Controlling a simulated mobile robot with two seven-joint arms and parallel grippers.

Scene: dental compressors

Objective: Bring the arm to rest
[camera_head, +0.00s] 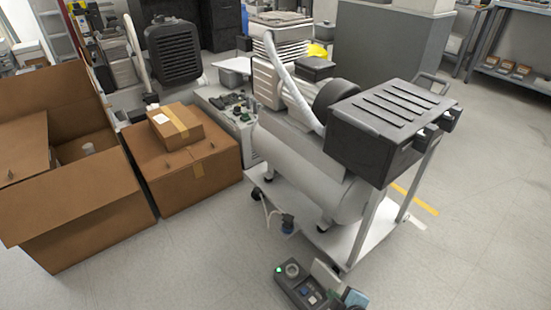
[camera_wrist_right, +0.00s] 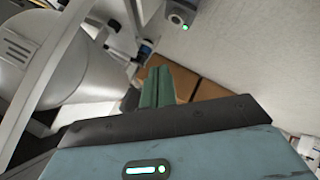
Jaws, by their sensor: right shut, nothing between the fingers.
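My left gripper is not in view.
A white trolley (camera_head: 345,243) carries a compressor with a pale tank (camera_head: 300,165) and a black box (camera_head: 385,125). Cardboard boxes (camera_head: 185,165) stand left. Floor on the right (camera_head: 480,225) is clear.

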